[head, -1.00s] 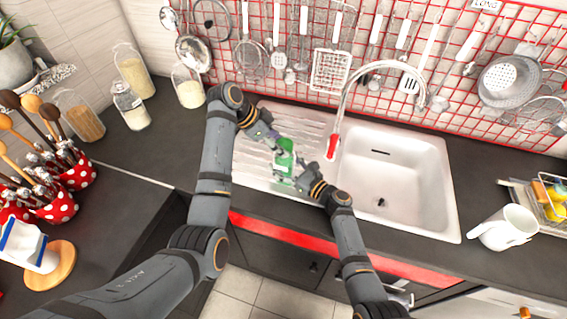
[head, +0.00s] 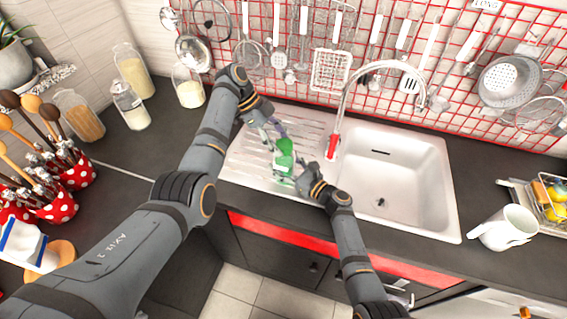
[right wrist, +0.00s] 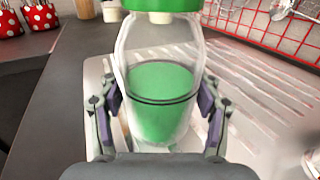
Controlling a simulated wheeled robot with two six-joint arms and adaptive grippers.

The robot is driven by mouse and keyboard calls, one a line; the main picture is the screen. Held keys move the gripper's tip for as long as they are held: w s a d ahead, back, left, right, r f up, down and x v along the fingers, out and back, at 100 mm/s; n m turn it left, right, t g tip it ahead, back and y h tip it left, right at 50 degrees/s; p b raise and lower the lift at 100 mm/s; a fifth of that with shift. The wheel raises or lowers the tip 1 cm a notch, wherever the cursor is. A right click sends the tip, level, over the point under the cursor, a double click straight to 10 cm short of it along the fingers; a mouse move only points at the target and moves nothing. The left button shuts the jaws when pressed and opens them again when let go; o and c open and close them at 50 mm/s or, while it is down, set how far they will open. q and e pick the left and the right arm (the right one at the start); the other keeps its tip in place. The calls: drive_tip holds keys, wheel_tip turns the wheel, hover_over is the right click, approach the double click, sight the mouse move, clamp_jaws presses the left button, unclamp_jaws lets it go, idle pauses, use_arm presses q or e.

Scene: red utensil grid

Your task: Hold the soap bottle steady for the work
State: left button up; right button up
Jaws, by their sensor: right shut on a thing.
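The soap bottle (head: 285,160) stands on the ribbed drainboard left of the sink basin, with a green top and green liquid inside. In the right wrist view the clear bottle (right wrist: 160,100) is upright between the two fingers of my right gripper (right wrist: 158,112), which is shut on its body. In the head view my right gripper (head: 297,176) reaches it from the right. My left gripper (head: 271,139) is just up and left of the bottle, its fingers spread apart with nothing between them.
The white sink basin (head: 395,180) and the tap (head: 345,105) with a red tip lie to the right. Glass jars (head: 132,72) stand at the back left. A white jug (head: 505,228) is at the right. Utensils hang on the red grid (head: 300,50) behind.

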use_arm(q)
drive_tip(key=o, duration=0.3)
drive_tip(key=v, duration=1.2)
drive_tip(key=shift+s+a+f, duration=0.1)
use_arm(e)
drive_tip(key=o, duration=1.6)
